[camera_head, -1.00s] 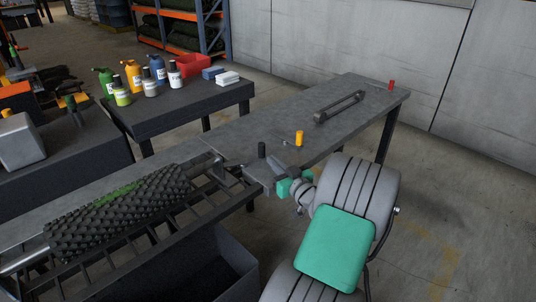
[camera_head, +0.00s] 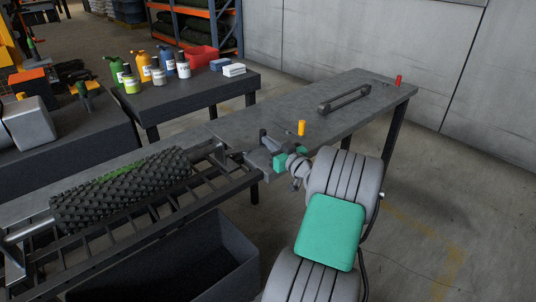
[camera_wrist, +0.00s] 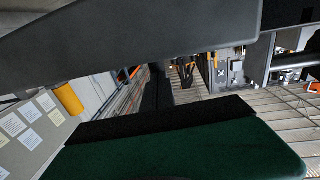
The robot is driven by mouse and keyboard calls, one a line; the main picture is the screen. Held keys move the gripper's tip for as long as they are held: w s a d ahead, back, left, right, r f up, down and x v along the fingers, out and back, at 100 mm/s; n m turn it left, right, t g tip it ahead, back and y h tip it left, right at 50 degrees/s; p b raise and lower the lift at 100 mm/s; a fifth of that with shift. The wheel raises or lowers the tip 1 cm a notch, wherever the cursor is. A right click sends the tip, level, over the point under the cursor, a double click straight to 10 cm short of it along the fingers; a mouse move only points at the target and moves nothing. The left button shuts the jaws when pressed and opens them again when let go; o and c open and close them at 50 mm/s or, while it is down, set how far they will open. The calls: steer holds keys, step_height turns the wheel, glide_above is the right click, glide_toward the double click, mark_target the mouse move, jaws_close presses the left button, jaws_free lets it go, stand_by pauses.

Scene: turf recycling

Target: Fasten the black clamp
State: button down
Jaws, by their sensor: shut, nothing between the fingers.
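The black clamp (camera_head: 262,134) appears as a small dark upright piece near the left end of the grey bench, beside the rack. My gripper (camera_head: 271,142) is shut and empty close beside it, on its right in the head view. The fingers overlap the clamp in the picture, so I cannot tell whether they touch it. A large dark grey shape and a dark green part fill much of the wrist view, and I cannot make out the clamp there.
A yellow peg (camera_head: 301,128) and a dark bar with handles (camera_head: 344,101) are on the bench (camera_head: 345,120). A red peg (camera_head: 398,80) stands at its far end. A spiky black roller (camera_head: 120,190) lies on the rack at left. Bottles stand on a table behind.

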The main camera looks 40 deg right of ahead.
steer(key=shift+w+d+f+b, duration=0.2)
steer(key=shift+f+b, duration=0.1)
steer(key=shift+b, duration=0.3)
steer(key=shift+w+d+b, duration=0.5)
steer(key=shift+w+b, duration=0.1)
steer(key=shift+b, duration=0.5)
steer(key=shift+w+d+r+b, duration=0.15)
steer(key=shift+w+d+b, duration=0.1)
steer(key=shift+b, duration=0.25)
steer(key=shift+r, duration=0.25)
